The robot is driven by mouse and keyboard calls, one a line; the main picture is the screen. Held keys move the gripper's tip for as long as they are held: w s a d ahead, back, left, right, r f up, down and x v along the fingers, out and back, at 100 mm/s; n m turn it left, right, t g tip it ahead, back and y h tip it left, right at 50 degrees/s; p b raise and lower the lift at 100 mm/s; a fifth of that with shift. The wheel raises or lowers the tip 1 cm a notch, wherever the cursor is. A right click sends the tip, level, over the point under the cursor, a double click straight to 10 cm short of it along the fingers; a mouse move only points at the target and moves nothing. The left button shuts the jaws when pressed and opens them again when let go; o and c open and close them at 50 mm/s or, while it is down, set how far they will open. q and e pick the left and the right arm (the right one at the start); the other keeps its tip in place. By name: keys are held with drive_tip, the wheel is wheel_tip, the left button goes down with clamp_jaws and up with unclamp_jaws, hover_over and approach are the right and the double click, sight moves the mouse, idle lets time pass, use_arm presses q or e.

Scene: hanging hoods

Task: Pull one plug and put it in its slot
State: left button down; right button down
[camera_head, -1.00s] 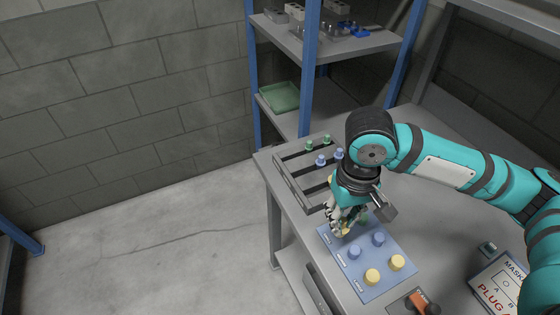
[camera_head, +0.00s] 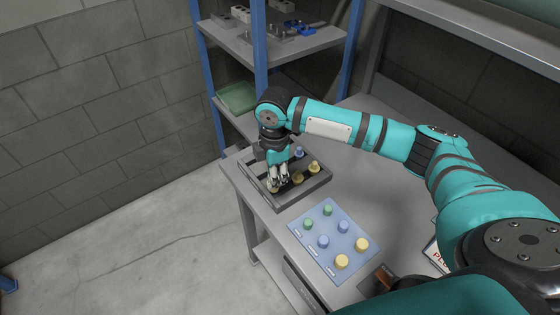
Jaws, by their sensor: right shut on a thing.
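My right gripper (camera_head: 277,184) points down over the near left part of the grey slotted rack (camera_head: 310,191). It is shut on a plug that its fingers mostly hide; its colour is not clear. A yellowish knob (camera_head: 279,191) shows at the fingertips, and I cannot tell whether it is the held plug. Two yellow plugs (camera_head: 313,167) and a blue plug (camera_head: 298,152) stand in the rack to its right. The blue board (camera_head: 303,246) in front carries two green plugs (camera_head: 327,210), two blue plugs (camera_head: 343,227) and two yellow plugs (camera_head: 361,244). My left gripper is out of view.
The rack and board are on a grey workbench (camera_head: 375,195). A shelf with blue posts (camera_head: 259,40) stands behind, with a green tray (camera_head: 237,97) and metal parts. An orange-brown thing (camera_head: 383,278) is at the near edge. The bench behind the board is clear.

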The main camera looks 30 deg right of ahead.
drive_tip(key=w+d+f+n+b, duration=0.1)
drive_tip(key=f+n, duration=0.1)
drive_tip(key=w+d+f+n+b, duration=0.1)
drive_tip(key=f+n, duration=0.1)
drive_tip(key=w+d+f+n+b, duration=0.1)
drive_tip(key=f+n, duration=0.1)
drive_tip(key=n, duration=0.1)
drive_tip(key=shift+w+d+f+h, duration=0.1)
drive_tip(key=shift+d+f+h, duration=0.15)
drive_tip(key=shift+f+h, duration=0.1)
idle(0.4)
drive_tip(key=shift+f+b, duration=0.3)
drive_tip(key=shift+f, duration=0.65)
idle(1.3)
drive_tip(key=c, duration=1.2)
unclamp_jaws()
drive_tip(key=shift+r, duration=0.15)
